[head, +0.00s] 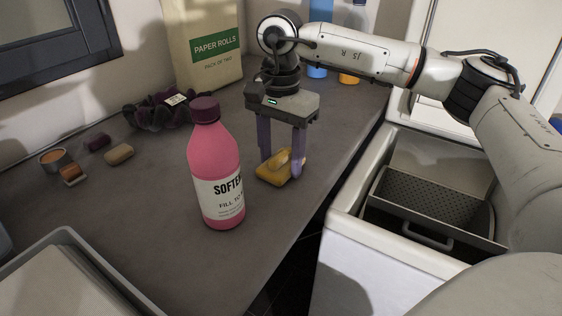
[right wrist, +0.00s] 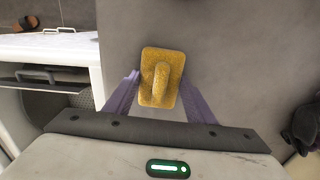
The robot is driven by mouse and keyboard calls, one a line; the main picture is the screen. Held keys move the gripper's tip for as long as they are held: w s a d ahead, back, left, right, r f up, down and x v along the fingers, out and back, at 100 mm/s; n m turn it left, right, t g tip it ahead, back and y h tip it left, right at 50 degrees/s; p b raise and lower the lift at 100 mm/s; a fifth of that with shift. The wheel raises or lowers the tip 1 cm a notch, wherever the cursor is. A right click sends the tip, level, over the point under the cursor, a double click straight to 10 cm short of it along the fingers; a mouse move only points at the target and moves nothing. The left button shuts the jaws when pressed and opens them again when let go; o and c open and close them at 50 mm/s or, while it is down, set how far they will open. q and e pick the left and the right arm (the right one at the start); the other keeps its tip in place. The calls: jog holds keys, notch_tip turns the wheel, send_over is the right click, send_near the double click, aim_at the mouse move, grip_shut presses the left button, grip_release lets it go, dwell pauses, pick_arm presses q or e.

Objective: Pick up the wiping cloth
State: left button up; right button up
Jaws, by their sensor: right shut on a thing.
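The yellow wiping cloth (head: 279,173) is a folded piece with a raised ridge along its middle. It is at the grey counter, right of the pink bottle; I cannot tell whether it touches the counter. My right gripper (head: 281,168) points down over it, its two purple fingers shut on the cloth. In the right wrist view the cloth (right wrist: 161,88) sits between the fingertips, with its ridge in the middle. My left gripper is not in view.
A pink softener bottle (head: 213,160) stands close left of the gripper. Behind are a paper rolls pack (head: 205,45) and a dark bunched item (head: 150,112). A grey tray (head: 75,240) is front left. An open white washer (head: 350,225) adjoins the counter's right edge.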

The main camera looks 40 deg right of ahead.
aim_at(281, 155)
jog(key=shift+r, duration=0.15)
notch_tip(281, 155, up, 10)
jog(key=shift+f, duration=0.1)
dwell(0.3)
jog(key=shift+o, duration=0.9)
jog(key=shift+c, duration=0.5)
